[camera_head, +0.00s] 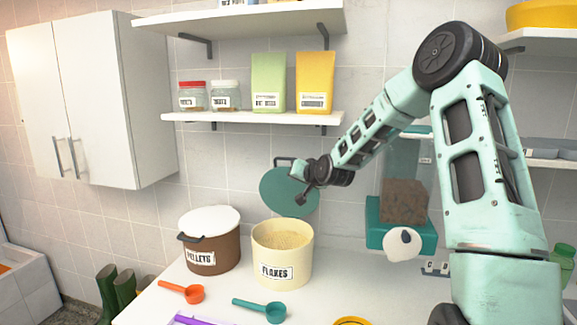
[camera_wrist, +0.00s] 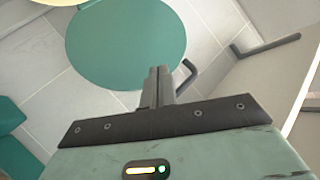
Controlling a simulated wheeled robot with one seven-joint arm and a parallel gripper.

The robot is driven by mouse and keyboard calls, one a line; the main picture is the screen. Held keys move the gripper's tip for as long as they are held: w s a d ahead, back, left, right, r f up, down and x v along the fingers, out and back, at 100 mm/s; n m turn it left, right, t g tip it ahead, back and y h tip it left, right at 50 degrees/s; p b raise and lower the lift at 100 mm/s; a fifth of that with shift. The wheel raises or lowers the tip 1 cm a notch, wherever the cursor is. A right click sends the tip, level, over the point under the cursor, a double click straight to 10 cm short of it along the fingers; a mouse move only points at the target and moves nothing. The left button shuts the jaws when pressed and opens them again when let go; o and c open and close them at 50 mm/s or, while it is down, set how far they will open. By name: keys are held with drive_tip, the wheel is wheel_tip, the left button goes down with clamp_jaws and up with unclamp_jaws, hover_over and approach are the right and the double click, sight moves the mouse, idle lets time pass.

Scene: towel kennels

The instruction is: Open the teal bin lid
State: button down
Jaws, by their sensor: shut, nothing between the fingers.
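The teal lid (camera_head: 284,192) is a round disc standing up, tilted, behind the cream bin (camera_head: 268,245) labelled FLAKES. The bin's mouth is uncovered and its pale flakes show. A dark handle (camera_wrist: 186,76) sits at the lid's edge in the wrist view, where the lid (camera_wrist: 125,40) fills the upper middle. My gripper (camera_head: 301,197) is in front of the lid's upper right part. In the wrist view my gripper (camera_wrist: 158,72) is shut and empty, its fingers overlapping the lid's edge just left of the handle. I cannot tell whether they touch the lid.
A brown bin (camera_head: 212,252) labelled PELLETS with a white lid stands to the left. An orange scoop (camera_head: 184,291) and a teal scoop (camera_head: 262,308) lie in front. A teal box with a brown block (camera_head: 404,201) is at right. A shelf (camera_head: 250,117) hangs above.

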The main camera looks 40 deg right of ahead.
drive_tip(key=s+a+n+t, duration=0.2)
drive_tip(key=s+n, duration=0.2)
drive_tip(key=n, duration=0.9)
drive_tip(key=n+t+p, duration=0.3)
drive_tip(key=n+p, duration=0.2)
drive_tip(key=n, duration=0.7)
approach(282, 159)
drive_tip(key=w+a, duration=0.2)
drive_tip(key=w, duration=0.1)
drive_tip(key=w+d+p, duration=0.2)
drive_tip(key=shift+w+d+r, duration=0.15)
drive_tip(key=shift+w+r, duration=0.05)
drive_tip(key=shift+r, duration=0.15)
drive_tip(key=shift+w+d+f+p, duration=0.15)
drive_tip(key=shift+w+d+p, duration=0.05)
drive_tip(key=shift+d+p, duration=0.1)
